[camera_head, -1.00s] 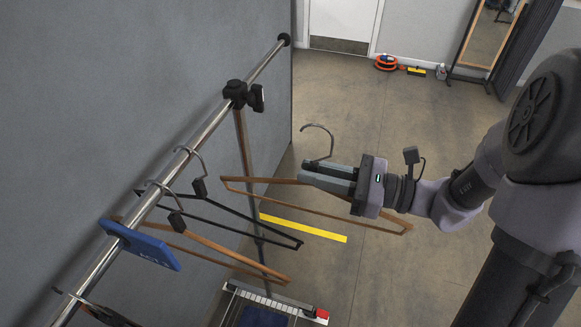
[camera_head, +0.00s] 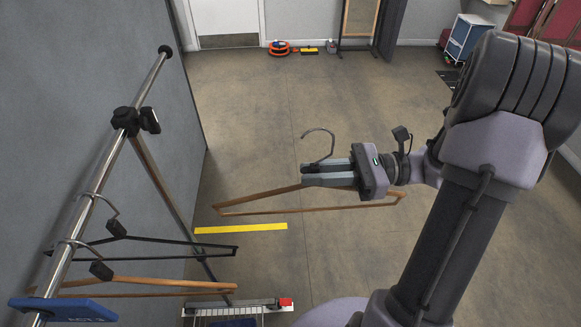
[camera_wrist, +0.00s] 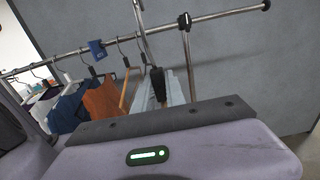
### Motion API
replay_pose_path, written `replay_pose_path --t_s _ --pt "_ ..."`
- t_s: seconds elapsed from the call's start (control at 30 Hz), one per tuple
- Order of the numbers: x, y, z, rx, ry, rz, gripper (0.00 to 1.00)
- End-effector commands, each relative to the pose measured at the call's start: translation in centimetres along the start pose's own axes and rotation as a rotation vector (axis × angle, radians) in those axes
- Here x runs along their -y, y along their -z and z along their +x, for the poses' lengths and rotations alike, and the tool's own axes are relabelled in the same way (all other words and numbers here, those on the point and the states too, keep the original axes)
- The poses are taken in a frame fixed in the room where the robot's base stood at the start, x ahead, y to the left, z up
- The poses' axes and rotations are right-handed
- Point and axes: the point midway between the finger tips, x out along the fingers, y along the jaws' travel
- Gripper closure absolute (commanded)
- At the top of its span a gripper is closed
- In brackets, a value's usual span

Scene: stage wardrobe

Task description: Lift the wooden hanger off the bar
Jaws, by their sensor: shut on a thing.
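The wooden hanger (camera_head: 262,208) is in my gripper (camera_head: 308,174), clear of the bar and to its right in the head view. Its metal hook (camera_head: 331,141) stands up free above the fingers, and its wooden frame spreads to both sides below them. The jaws are shut on the hanger near the base of the hook. In the wrist view the hook (camera_wrist: 143,35) rises at the middle, with a dark neck between the pale fingers. The chrome bar (camera_head: 92,180) runs along the left of the head view, and it also shows in the wrist view (camera_wrist: 224,14).
A black hanger (camera_head: 160,241) and another wooden hanger (camera_head: 160,282) hang on the bar. A blue tag marked ACT 3 (camera_head: 60,308) sits nearer. Clothes (camera_wrist: 103,103) hang farther along. The floor right of the rail is open, with a yellow strip (camera_head: 240,228).

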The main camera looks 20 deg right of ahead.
Motion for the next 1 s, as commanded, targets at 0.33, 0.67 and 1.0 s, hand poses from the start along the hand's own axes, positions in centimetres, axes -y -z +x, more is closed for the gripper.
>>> replay_pose_path --t_s 0.33,0.67,1.0 --pt "0.0 -0.5 -5.9 0.001 0.003 0.0 1.0" --pt "0.0 -0.6 -11.4 0.001 0.003 0.0 1.0" --pt "0.0 -0.5 -16.9 0.0 0.001 -0.001 1.0"
